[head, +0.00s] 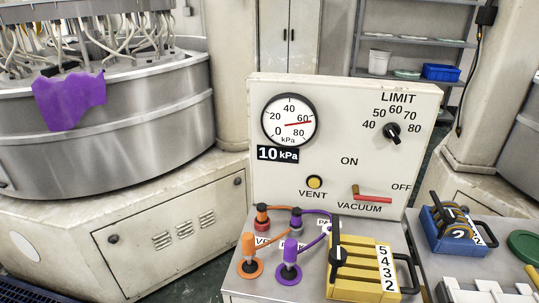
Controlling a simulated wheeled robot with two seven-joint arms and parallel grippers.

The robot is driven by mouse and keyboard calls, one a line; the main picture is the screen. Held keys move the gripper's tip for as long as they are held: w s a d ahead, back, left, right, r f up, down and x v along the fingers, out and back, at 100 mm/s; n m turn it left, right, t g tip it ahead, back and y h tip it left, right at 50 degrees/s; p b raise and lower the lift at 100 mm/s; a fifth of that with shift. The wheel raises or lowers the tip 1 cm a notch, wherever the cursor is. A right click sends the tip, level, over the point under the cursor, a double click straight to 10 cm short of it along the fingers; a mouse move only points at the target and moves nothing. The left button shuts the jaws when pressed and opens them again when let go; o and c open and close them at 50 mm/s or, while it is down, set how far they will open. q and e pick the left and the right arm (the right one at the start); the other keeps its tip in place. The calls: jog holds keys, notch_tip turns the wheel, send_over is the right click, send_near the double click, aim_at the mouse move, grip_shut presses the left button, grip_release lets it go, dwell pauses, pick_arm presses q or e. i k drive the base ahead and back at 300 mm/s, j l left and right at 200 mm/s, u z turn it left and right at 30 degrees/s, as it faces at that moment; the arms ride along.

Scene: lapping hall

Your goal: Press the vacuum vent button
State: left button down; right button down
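The vacuum vent button (314,182) is a small round yellow button in a dark ring, above the word VENT on the cream upright panel (330,100). To its right is a red vacuum lever (374,195), lying nearly level and pointing right, below the word OFF. Above the button is a round pressure gauge (289,121). A black limit knob (392,130) is at the panel's upper right. Neither of my grippers shows in the head view.
In front of the panel, orange (249,258) and purple (289,262) hose fittings and a yellow numbered block (362,265) stand on the bench. A blue rack (453,230) is to the right. A large steel drum (120,125) with a purple cloth is at left.

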aim_at(314, 183)
jog(key=j+z, duration=0.25)
jog(key=z, duration=0.2)
jog(key=k+j+z, duration=0.15)
jog(key=z, duration=0.35)
jog(key=k+j+z, duration=0.2)
jog(key=k+j, duration=0.35)
jog(key=j, duration=0.2)
jog(key=k+j+z, duration=0.15)
jog(key=k+j, duration=0.45)
jog(key=i+l, duration=0.2)
jog(key=i, duration=0.15)
jog(key=i+l+z, duration=0.1)
jog(key=i, duration=0.25)
jog(key=i+l, duration=0.25)
jog(key=i+z, duration=0.05)
jog(key=i, duration=0.05)
